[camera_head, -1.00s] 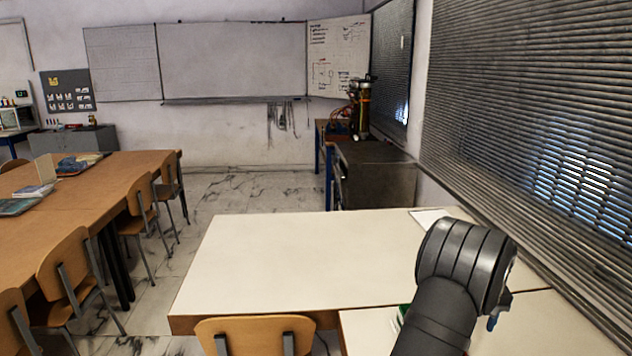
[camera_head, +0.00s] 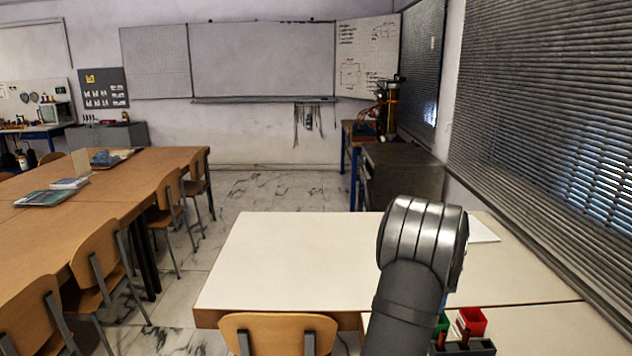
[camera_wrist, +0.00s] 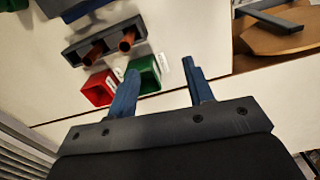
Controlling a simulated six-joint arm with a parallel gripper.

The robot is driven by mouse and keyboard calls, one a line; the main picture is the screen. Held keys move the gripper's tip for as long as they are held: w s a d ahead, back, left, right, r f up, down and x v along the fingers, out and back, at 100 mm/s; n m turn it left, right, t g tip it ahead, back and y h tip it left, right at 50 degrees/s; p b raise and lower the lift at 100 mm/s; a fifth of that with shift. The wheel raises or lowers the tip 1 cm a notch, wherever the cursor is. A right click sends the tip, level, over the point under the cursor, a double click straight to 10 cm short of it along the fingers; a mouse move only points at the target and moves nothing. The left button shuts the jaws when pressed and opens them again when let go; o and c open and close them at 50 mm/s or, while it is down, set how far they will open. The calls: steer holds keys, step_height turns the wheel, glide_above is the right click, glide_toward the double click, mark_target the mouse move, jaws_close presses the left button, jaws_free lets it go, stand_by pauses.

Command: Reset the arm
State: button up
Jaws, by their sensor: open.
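My arm (camera_head: 408,290) rises from the bottom of the head view over the white table (camera_head: 290,262); my gripper is hidden there behind the dark wrist link. In the wrist view my gripper (camera_wrist: 160,85) shows two blue fingers spread apart with nothing between them. Beyond the fingers lie a green box (camera_wrist: 138,76) and a red box (camera_wrist: 98,88), beside a dark rack (camera_wrist: 105,42) with two brown cylinders in it. The fingers appear apart from the table, though the left one overlaps the green box in the picture.
In the head view the red box (camera_head: 472,321) and rack (camera_head: 462,347) sit at the lower right, close to my arm. A chair (camera_head: 278,332) stands at the table's front. A blind-covered window (camera_head: 560,110) borders the right. The white table's left part is clear.

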steer(key=a+f+n, duration=0.1)
steer(key=a+f, duration=0.2)
steer(key=a, duration=0.6)
steer(key=a+f, duration=0.4)
steer(key=a, duration=0.4)
steer(key=s+a+f, duration=0.3)
steer(key=a+f, duration=0.1)
steer(key=a, duration=0.3)
steer(key=s+a+f, duration=0.3)
steer(key=a+f, duration=0.1)
steer(key=a, duration=0.2)
steer(key=shift+s+a+r, duration=0.1)
steer(key=shift+s+r, duration=0.05)
steer(key=shift+r, duration=1.05)
steer(key=shift+s+r, duration=0.1)
steer(key=shift+r, duration=1.1)
